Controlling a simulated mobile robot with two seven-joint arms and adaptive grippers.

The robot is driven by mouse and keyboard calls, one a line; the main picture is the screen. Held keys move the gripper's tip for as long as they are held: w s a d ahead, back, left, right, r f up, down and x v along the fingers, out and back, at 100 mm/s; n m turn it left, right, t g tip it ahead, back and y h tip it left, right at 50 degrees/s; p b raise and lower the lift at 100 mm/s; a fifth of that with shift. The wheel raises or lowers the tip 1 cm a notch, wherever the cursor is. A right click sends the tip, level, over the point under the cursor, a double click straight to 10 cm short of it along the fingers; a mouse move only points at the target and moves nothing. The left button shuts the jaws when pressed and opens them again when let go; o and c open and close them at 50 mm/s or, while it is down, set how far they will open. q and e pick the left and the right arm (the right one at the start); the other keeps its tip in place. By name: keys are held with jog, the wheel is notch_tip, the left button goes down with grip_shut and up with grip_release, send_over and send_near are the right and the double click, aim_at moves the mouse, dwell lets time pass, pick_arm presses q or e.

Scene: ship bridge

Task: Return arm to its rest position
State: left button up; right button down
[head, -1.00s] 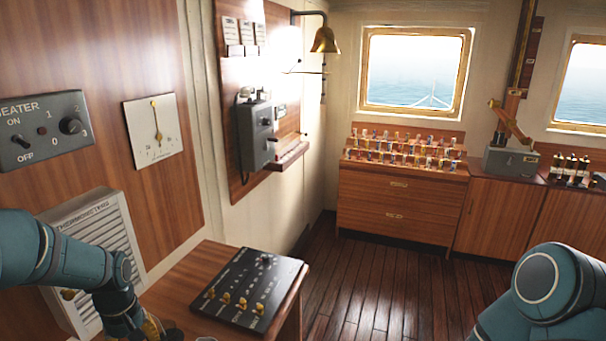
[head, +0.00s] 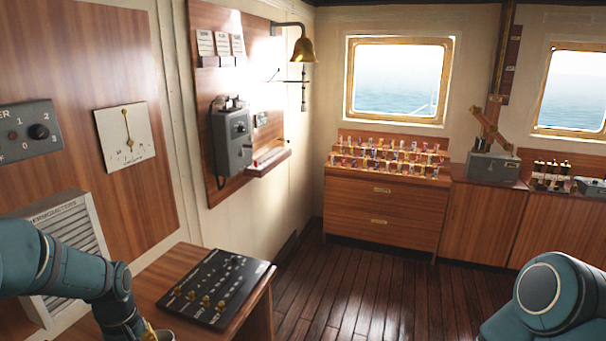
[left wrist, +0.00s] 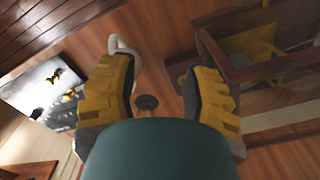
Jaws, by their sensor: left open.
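My left arm comes in at the lower left of the head view, bent downward beside the wooden desk (head: 165,272). Its gripper is mostly cut off by the bottom edge; a bit of yellow shows there. In the left wrist view my left gripper (left wrist: 160,78) has its two yellow-padded fingers spread apart, with nothing held between them. A pale curved piece (left wrist: 124,46) shows beside the left finger; I cannot tell what it belongs to. My right arm is at the lower right of the head view, and its gripper is out of view.
A black switch panel (head: 216,288) lies on the desk near my left arm. A louvered thermometer box (head: 70,235), a heater panel (head: 25,130) and a telephone (head: 230,140) are on the walls. A drawer cabinet (head: 380,210) stands at the back. The middle floor is clear.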

pick_arm(q)
jog(key=d+f+m+h+b, duration=0.2)
jog(key=d+f+m+b, duration=0.15)
jog(key=d+f, duration=1.15)
jog(key=s+d+f+m+t+h+b, duration=0.1)
jog(key=s+d+f+m+t, duration=0.1)
jog(key=s+d+f, duration=0.7)
jog(key=d+f+m, duration=0.1)
jog(key=d+f, duration=0.1)
jog(key=d, duration=0.1)
jog(key=shift+d+f+h+b, duration=0.15)
jog(key=shift+h+b, duration=0.2)
jog(key=shift+h, duration=0.05)
jog(key=shift+s, duration=0.1)
